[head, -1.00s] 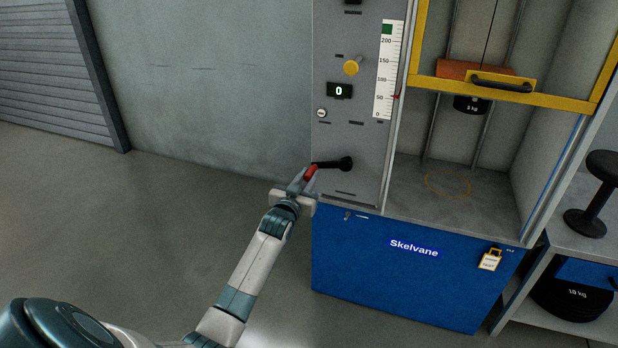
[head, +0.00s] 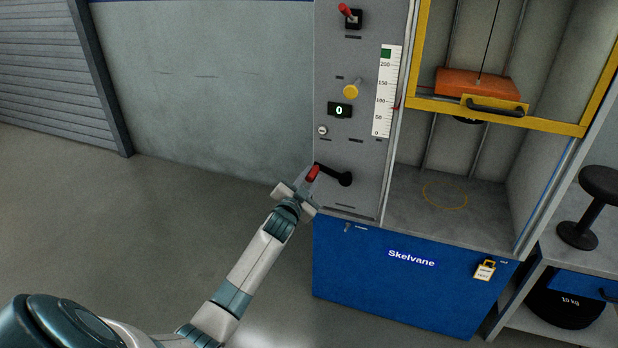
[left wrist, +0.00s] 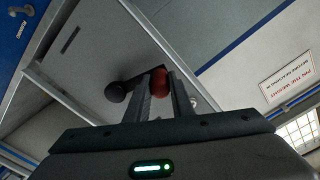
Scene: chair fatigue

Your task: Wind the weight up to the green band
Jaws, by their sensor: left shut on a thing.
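The crank's black arm (head: 332,174) and red handle (head: 313,173) are on the grey panel; the handle lies left of and slightly above the hub. My left gripper (head: 309,182) is shut on the red handle, which also shows between the fingers in the left wrist view (left wrist: 158,84). The orange weight carriage (head: 478,83) hangs on a cable behind the yellow guard; the black weight (head: 467,120) under it is mostly hidden by the guard's lower bar. The green band (head: 386,53) is at the scale's top. The red pointer (head: 396,107) stands between 50 and 100. My right gripper is not in view.
The panel carries a yellow knob (head: 351,91), a display reading 0 (head: 340,110) and a red-tipped lever (head: 347,13). A padlock (head: 485,270) hangs on the blue base (head: 400,285). A shelf with weights stands at right. The floor at left is clear.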

